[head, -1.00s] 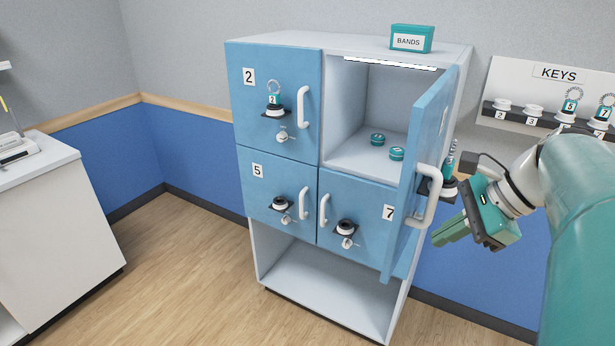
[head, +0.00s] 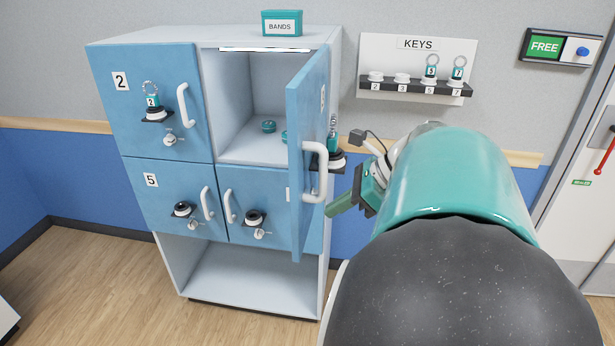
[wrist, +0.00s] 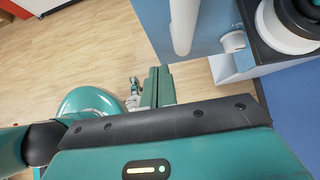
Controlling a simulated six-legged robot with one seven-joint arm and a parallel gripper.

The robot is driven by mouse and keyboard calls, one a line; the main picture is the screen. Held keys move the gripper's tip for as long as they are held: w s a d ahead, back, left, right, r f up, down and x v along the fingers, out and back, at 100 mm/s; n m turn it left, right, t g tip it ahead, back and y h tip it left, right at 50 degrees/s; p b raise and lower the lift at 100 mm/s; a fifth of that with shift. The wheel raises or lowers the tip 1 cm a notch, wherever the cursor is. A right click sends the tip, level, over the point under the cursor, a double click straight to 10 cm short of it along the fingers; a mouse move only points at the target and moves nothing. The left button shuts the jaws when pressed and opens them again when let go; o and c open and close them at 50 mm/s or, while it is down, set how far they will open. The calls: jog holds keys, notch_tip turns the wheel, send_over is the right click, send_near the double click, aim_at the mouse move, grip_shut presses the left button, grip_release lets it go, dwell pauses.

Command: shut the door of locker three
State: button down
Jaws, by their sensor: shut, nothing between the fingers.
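The open upper right door (head: 305,150) of the blue locker cabinet stands swung out toward me, seen nearly edge-on. Its number plate is too oblique to read. A white handle (head: 321,175) is on its outer face, and a key with a teal tag (head: 334,143) sits on a dark holder there. My gripper (head: 331,209) is shut and empty, just right of the door and near the lower end of the handle. In the wrist view the shut fingers (wrist: 157,84) lie below the white handle (wrist: 184,22); I cannot tell whether they touch.
Doors two (head: 150,100), five (head: 165,200) and seven (head: 265,205) are shut. Teal tins (head: 268,126) lie inside the open compartment. A bands box (head: 282,23) is on top. A key rack (head: 415,87) hangs on the wall to the right.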

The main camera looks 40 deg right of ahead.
aim_at(300, 214)
jog(key=shift+w+a+f, duration=0.15)
jog(key=shift+w+a, duration=0.5)
jog(key=shift+w, duration=0.25)
jog(key=shift+w+a+f, duration=0.1)
jog(key=shift+w+a, duration=0.55)
jog(key=shift+w, duration=0.25)
jog(key=shift+w, duration=0.1)
